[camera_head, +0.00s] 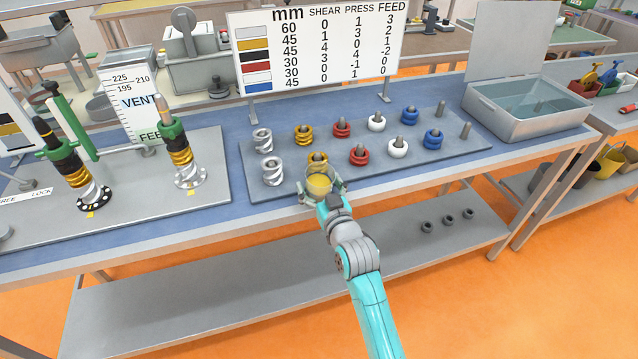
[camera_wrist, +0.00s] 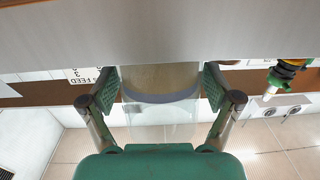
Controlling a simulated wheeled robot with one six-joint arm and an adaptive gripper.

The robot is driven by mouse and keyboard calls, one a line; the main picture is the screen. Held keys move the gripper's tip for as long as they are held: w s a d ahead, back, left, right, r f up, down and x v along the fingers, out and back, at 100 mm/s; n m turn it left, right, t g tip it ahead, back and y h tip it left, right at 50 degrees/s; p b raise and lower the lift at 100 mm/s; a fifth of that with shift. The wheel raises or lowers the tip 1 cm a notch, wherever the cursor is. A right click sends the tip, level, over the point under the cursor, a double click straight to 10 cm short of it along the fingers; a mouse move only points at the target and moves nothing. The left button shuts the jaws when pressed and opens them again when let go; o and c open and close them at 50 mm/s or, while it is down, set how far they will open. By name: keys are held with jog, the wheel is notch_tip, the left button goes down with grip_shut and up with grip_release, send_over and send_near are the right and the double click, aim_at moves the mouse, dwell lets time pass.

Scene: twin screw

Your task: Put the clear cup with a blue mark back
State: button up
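A clear cup (camera_wrist: 160,130) with a blue-grey band around it is between the two fingers of my gripper (camera_wrist: 160,98) in the wrist view. The fingers' green pads lie against its sides. Something tan shows inside the cup beyond the band. In the head view the cup (camera_head: 319,186) looks yellowish inside and is held by my gripper (camera_head: 322,190) at the front edge of the grey plate (camera_head: 395,172). It is just in front of the near yellow ring. I cannot tell whether the cup's underside touches anything.
White, yellow, red and blue pieces sit on pegs on the plate; a far-right peg (camera_head: 465,132) is bare. A sign board (camera_head: 315,50) stands behind. A steel basin (camera_head: 525,115) is at right. Two screw assemblies (camera_head: 70,165) stand at left. The blue bench edge (camera_head: 240,212) is clear.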

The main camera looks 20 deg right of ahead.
dwell(0.3)
jog(key=s+d, duration=0.1)
jog(key=s, duration=0.9)
jog(key=shift+s, duration=0.4)
jog(key=shift+s+f, duration=0.1)
jog(key=shift+f, duration=0.05)
jog(key=s+f+g, duration=0.1)
jog(key=s+f, duration=0.4)
jog(key=s, duration=0.6)
jog(key=s+f+g, duration=0.1)
jog(key=s+f, duration=0.3)
jog(key=s, duration=0.7)
jog(key=s+a+r+g, duration=0.1)
jog(key=s+r, duration=0.1)
jog(key=s, duration=1.7)
jog(key=shift+s+r+h, duration=0.2)
jog(key=shift+r+h, duration=0.1)
jog(key=shift+r, duration=0.1)
jog(key=shift+o, duration=0.4)
jog(key=shift+s+r, duration=0.3)
jog(key=shift+s, duration=0.2)
